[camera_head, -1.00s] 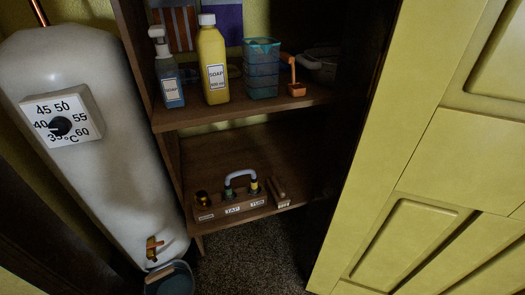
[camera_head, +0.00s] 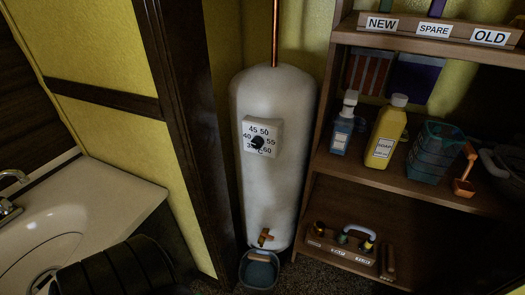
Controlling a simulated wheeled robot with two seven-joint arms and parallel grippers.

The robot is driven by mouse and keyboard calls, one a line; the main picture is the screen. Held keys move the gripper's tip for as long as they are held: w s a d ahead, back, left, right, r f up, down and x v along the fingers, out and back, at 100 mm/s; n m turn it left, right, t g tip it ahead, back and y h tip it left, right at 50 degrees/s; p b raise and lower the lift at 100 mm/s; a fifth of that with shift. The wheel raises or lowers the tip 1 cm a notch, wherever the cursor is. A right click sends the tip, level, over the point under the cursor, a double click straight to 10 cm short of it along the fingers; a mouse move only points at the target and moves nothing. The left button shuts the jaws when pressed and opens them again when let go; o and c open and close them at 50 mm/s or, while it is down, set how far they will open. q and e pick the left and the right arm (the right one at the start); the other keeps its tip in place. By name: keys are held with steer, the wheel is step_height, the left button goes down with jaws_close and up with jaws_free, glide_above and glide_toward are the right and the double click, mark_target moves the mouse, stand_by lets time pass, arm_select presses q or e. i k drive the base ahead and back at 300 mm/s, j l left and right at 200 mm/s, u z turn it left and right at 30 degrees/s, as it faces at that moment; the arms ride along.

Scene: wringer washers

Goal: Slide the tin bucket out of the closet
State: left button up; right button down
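A small grey-blue bucket (camera_head: 247,279), which looks like the tin bucket, stands on the floor at the foot of the white boiler tank (camera_head: 270,180). It sits below the tank's brass tap (camera_head: 265,238). A light brown strip lies across its top, probably its handle grip, and its inside is dark. The bucket is between a dark wooden post on its left and the shelf unit on its right. Neither of my grippers can be made out in the view.
The shelf unit (camera_head: 308,187) holds soap bottles, a teal basket (camera_head: 433,152) and a small orange scoop (camera_head: 464,180). A dark door post (camera_head: 180,130) borders the closet on the left. A white sink (camera_head: 100,205) stands beyond it. A dark ribbed shape fills the lower left.

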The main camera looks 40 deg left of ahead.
mark_target(258, 270)
steer(key=l+u, duration=0.1)
steer(key=u, duration=0.3)
steer(key=l+u, duration=0.1)
steer(key=u, duration=0.3)
steer(key=l+u, duration=0.15)
steer(key=u, duration=0.3)
steer(key=l+u, duration=0.15)
steer(key=u, duration=0.25)
